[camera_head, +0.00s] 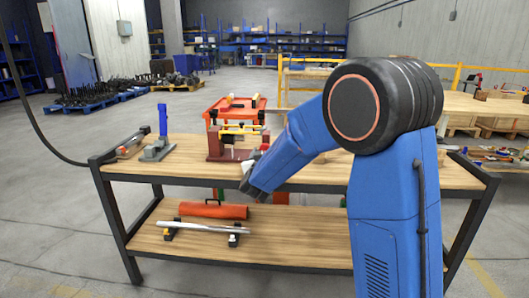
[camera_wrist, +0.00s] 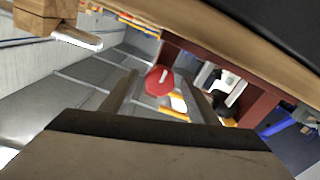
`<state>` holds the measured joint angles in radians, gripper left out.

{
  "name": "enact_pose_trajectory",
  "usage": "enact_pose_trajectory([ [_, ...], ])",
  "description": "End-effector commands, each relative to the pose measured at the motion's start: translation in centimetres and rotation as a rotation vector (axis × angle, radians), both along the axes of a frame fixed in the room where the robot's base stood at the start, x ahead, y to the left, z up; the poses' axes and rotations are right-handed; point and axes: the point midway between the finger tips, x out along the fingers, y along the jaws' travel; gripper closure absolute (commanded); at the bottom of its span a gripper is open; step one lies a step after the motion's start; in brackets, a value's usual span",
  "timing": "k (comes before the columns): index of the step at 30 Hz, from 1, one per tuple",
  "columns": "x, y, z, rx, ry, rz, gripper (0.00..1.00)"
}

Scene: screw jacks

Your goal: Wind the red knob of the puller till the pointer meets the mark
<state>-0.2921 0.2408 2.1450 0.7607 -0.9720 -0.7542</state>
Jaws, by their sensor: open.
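The puller (camera_head: 228,145) stands on the wooden bench, a dark red frame with yellow parts, in the middle of the head view. Its frame (camera_wrist: 258,104) is at the right in the wrist view. The red knob (camera_wrist: 158,81), with a pale line on its face, is near the middle of the wrist view. My gripper (camera_wrist: 157,92) is open, its two fingers on either side of the knob in the picture. I cannot tell whether they touch it. In the head view my gripper (camera_head: 248,172) is at the puller's right front, partly hidden by my arm. I cannot make out the pointer or mark.
The bench top (camera_head: 300,175) holds a grey device with a blue upright (camera_head: 160,135) at its left. An orange-red roll (camera_head: 213,210) and a silver bar (camera_head: 205,228) lie on the lower shelf. A red cart (camera_head: 245,103) stands behind the bench.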

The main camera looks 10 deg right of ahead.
Motion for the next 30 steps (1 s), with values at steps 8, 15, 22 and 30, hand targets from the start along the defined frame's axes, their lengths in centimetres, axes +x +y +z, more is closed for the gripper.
enact_pose_trajectory([
  [8,-0.03,0.0,-0.01,0.0,0.0,0.0,0.82],
  [15,-0.04,0.0,-0.02,0.007,-0.002,0.0,0.87],
  [22,-0.06,-0.01,-0.01,0.074,-0.024,0.0,0.87],
  [30,-0.06,-0.03,-0.03,0.266,-0.085,0.0,0.87],
])
